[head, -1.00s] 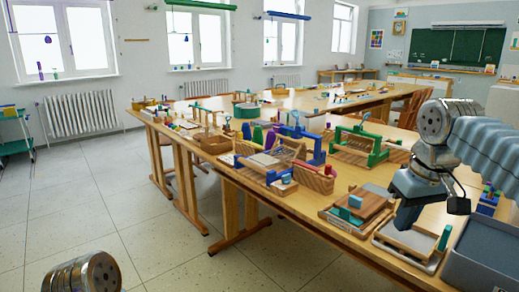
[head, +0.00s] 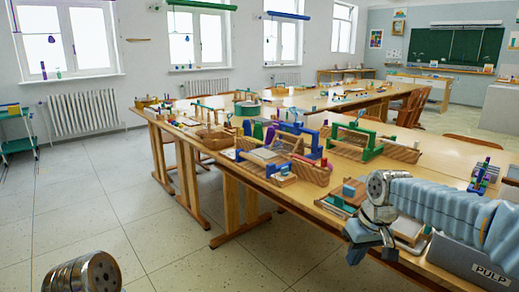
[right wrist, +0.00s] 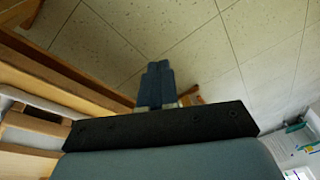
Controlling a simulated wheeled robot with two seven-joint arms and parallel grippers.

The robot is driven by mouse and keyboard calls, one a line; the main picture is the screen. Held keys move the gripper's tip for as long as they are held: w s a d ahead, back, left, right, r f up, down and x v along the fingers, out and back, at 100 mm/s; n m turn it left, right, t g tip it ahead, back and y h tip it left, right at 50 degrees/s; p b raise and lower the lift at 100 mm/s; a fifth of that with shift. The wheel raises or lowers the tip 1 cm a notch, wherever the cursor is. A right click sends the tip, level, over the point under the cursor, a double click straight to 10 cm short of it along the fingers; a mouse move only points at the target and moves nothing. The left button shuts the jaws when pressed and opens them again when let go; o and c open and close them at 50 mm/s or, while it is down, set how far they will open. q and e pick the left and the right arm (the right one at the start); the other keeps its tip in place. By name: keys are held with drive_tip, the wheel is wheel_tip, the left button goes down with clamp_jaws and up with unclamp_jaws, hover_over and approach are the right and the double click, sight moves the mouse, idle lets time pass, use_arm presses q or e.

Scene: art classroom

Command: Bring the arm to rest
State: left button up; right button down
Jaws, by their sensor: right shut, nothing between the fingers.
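My right gripper (head: 356,256) hangs at the table's front edge in the head view, low and right of centre. Its sleeved arm (head: 445,205) reaches in from the right. In the right wrist view the two dark fingers (right wrist: 156,84) are together and hold nothing, with floor tiles beyond them. Only a metal joint of my left arm (head: 78,277) shows at the bottom left of the head view. My left gripper is out of view.
The long wooden table (head: 290,205) carries wooden frames and tools. A grey box marked PULP (head: 470,262) sits beside my right arm, partly hidden by it. A wooden block set (head: 345,193) lies just behind the gripper. The floor (head: 150,235) at left is clear.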

drive_tip(key=s+a+f+y, duration=0.1)
drive_tip(key=a+f, duration=0.2)
drive_tip(key=f, duration=0.5)
drive_tip(key=s+a+f+m+g, duration=0.1)
drive_tip(key=a+f, duration=0.1)
drive_tip(key=f, duration=0.6)
drive_tip(key=s+a+f+y, duration=0.1)
drive_tip(key=s+a+f, duration=0.15)
drive_tip(key=f, duration=0.65)
drive_tip(key=s+a+f+m, duration=0.1)
drive_tip(key=s+a+f, duration=0.1)
drive_tip(key=s+f, duration=0.5)
drive_tip(key=s+a+f+m, duration=0.2)
drive_tip(key=s+f, duration=0.6)
drive_tip(key=s, duration=0.2)
drive_tip(key=shift+a+y, duration=0.3)
